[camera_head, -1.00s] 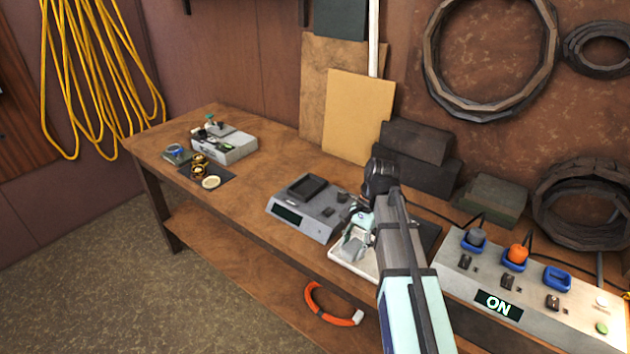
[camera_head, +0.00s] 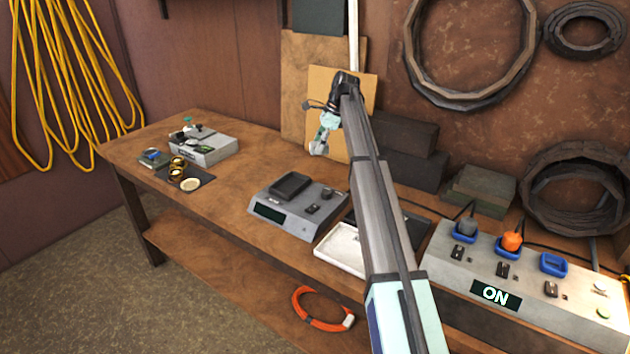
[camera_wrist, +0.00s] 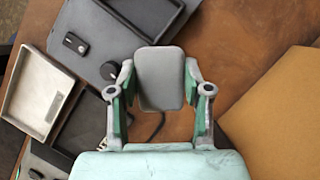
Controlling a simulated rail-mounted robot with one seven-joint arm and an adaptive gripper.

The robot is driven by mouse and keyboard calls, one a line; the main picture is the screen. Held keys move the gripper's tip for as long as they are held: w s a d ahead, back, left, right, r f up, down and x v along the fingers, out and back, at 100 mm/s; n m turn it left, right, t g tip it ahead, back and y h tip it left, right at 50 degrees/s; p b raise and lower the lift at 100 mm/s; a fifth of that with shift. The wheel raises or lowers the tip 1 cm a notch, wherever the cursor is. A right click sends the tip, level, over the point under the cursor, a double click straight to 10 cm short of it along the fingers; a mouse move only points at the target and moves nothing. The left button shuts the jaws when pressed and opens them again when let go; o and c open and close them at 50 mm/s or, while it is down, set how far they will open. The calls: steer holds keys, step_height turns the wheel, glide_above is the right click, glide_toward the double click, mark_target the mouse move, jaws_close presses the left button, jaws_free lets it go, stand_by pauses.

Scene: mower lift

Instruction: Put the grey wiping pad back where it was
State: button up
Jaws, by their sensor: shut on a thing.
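The grey wiping pad (camera_wrist: 160,78) is a rounded grey block between my gripper's two fingers in the wrist view. My gripper (camera_head: 322,137) is shut on it and holds it up in the air in the head view, in front of the cardboard sheets at the wall. The pad (camera_head: 318,149) is small there at the gripper's tip. A shallow white tray (camera_head: 338,250) lies on the bench right of the grey scale, partly hidden by my arm.
The grey scale (camera_head: 275,213) with a dark pan stands mid-bench. A power box (camera_head: 540,298) reading ON is at the right. Dark blocks (camera_head: 405,170) stand at the back. A small grey box (camera_head: 207,150) and a dark mat (camera_head: 205,178) with small round items are at the left.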

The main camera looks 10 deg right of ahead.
steer(key=w+r+m+t, duration=0.2)
steer(key=w+r+m, duration=0.25)
steer(key=w, duration=0.55)
steer(key=m+t+h+p, duration=0.1)
steer(key=m+p, duration=0.3)
glide_toward(312, 174)
steer(key=shift+n, duration=0.25)
steer(key=x, duration=0.6)
steer(key=shift+w+a, duration=0.1)
steer(key=shift+f, duration=0.1)
steer(key=o, duration=1.1)
steer(key=b+v, duration=0.2)
steer(key=v, duration=1)
steer(key=shift+a+b, duration=0.15)
steer(key=shift+b, duration=0.2)
steer(key=shift+a, duration=0.1)
